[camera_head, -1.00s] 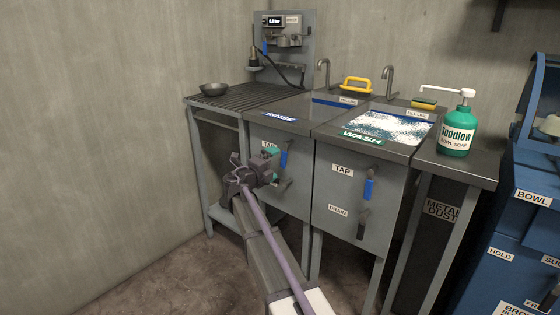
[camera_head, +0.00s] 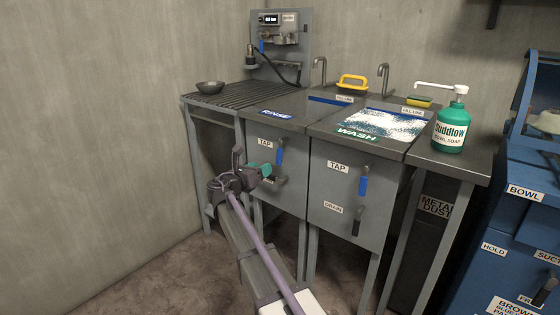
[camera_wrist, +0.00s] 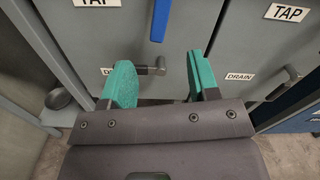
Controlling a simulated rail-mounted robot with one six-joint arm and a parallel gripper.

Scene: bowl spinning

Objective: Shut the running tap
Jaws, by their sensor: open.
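The left cabinet's blue tap handle (camera_head: 280,152) points up and down beside its TAP label. It shows at the top of the wrist view (camera_wrist: 160,18). The right cabinet's blue tap handle (camera_head: 363,186) is also vertical. Two grey spouts, left (camera_head: 320,72) and right (camera_head: 385,80), stand behind the basins; I cannot make out water from either. My gripper (camera_head: 260,170) is open and empty, in front of the left cabinet and below its tap handle. In the wrist view, the left drain handle (camera_wrist: 155,70) shows between the teal fingers (camera_wrist: 160,80), beyond them.
The right drain handle (camera_head: 357,221) hangs below the right tap. The wash basin (camera_head: 390,125) shows white foam. A green soap bottle (camera_head: 451,127) stands at the counter's right, a bowl (camera_head: 210,87) on the left rack. A blue machine (camera_head: 515,220) stands at far right.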

